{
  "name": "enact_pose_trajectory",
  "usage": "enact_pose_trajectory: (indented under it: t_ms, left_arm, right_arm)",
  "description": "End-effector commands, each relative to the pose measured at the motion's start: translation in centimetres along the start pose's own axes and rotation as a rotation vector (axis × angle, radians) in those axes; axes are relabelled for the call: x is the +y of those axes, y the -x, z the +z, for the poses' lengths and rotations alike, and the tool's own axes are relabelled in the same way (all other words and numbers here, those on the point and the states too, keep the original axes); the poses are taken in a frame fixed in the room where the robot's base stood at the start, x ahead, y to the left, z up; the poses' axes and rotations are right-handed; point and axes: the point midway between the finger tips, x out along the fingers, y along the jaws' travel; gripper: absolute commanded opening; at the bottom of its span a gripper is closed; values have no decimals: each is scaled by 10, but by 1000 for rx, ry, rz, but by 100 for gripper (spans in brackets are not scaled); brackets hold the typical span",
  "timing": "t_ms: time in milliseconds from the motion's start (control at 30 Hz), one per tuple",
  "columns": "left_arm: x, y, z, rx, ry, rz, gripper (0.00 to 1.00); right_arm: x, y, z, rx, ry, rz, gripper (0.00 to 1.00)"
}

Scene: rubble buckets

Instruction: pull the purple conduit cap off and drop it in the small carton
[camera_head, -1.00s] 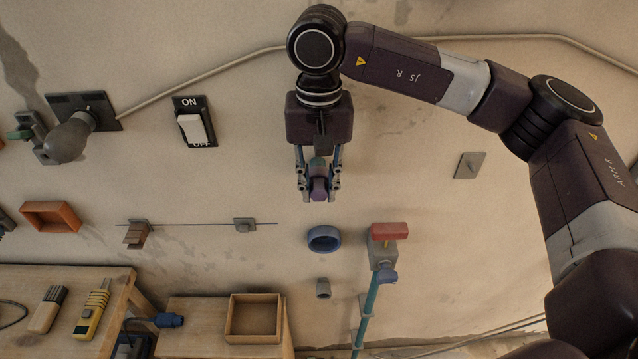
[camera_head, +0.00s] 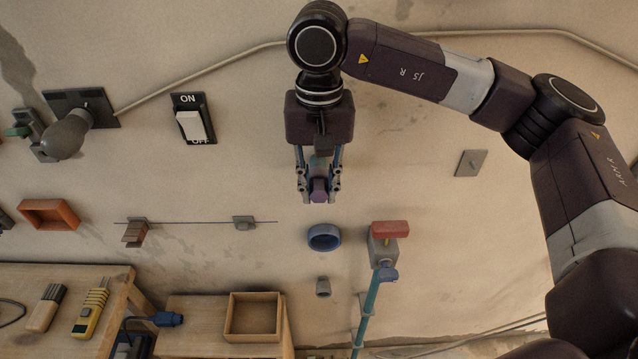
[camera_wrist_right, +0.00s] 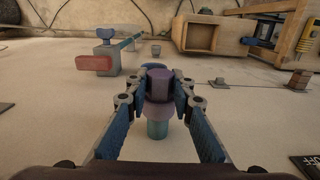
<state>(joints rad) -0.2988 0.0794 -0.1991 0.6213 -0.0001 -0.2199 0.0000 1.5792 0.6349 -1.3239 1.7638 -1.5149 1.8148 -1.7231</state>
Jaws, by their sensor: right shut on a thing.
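My right gripper (camera_head: 318,196) is shut on the purple conduit cap (camera_head: 318,185), in front of the wall at the upper middle of the head view. In the right wrist view the cap (camera_wrist_right: 158,85) sits between the blue-padded fingers (camera_wrist_right: 160,100). A teal conduit stub (camera_wrist_right: 157,128) shows directly at the cap's lower end; I cannot tell how far the cap covers it. The small carton (camera_head: 232,318), an open square tan box, stands on a low wooden surface at the lower middle and looks empty. My left gripper is not in view.
Below the gripper, a blue ring (camera_head: 324,238) and a small grey cup-shaped fitting (camera_head: 323,287) are on the wall. A red-handled valve (camera_head: 390,230) on a teal pipe stands to the right. A workbench (camera_head: 125,285) with tools is at the lower left.

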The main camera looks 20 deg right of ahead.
Motion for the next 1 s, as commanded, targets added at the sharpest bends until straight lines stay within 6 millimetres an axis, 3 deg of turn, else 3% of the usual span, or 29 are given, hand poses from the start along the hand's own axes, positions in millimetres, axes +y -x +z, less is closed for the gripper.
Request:
enact_pose_trajectory:
  t_ms: [600, 1000]
  left_arm:
    - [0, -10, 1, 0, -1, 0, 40]
    - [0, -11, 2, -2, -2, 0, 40]
  right_arm:
    - [0, -1, 19, -1, 1, 1, 0]
    - [0, 0, 20, 0, 1, 1, 0]
